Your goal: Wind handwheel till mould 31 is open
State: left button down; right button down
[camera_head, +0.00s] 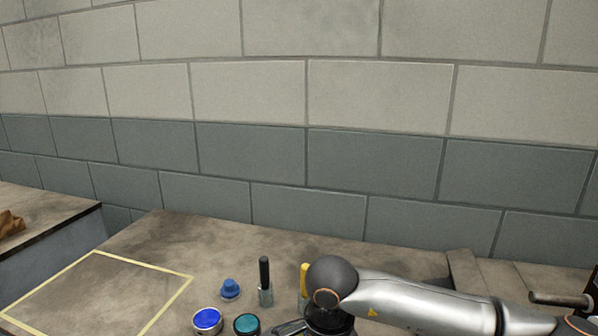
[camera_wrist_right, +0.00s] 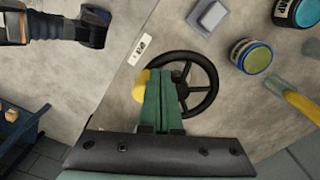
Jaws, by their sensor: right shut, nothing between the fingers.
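The black spoked handwheel (camera_wrist_right: 213,84) is in the right wrist view, partly hidden on its left by my right gripper. A yellow rounded part (camera_wrist_right: 139,88), seemingly the wheel's knob, shows at the left edge of the fingers and is partly covered by them. My right gripper (camera_wrist_right: 160,76) has its green fingers closed together over the wheel's left side, with nothing between them; contact cannot be told. A white tag with dark marks (camera_wrist_right: 140,48) lies up and left of the wheel; its number is hard to read. No mould can be identified. My left gripper is not in view.
In the head view, a blue tin (camera_head: 207,320), a teal tin (camera_head: 246,324), a blue knobbed piece (camera_head: 230,289) and a black-capped bottle (camera_head: 265,282) stand on the bench. A yellow-taped square (camera_head: 183,276) at left is empty. A block wall (camera_head: 250,150) rises behind.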

notch_tip(320, 180, up, 6)
jog(key=p, duration=0.3)
jog(key=shift+r, duration=0.15)
jog(key=shift+s, duration=0.1)
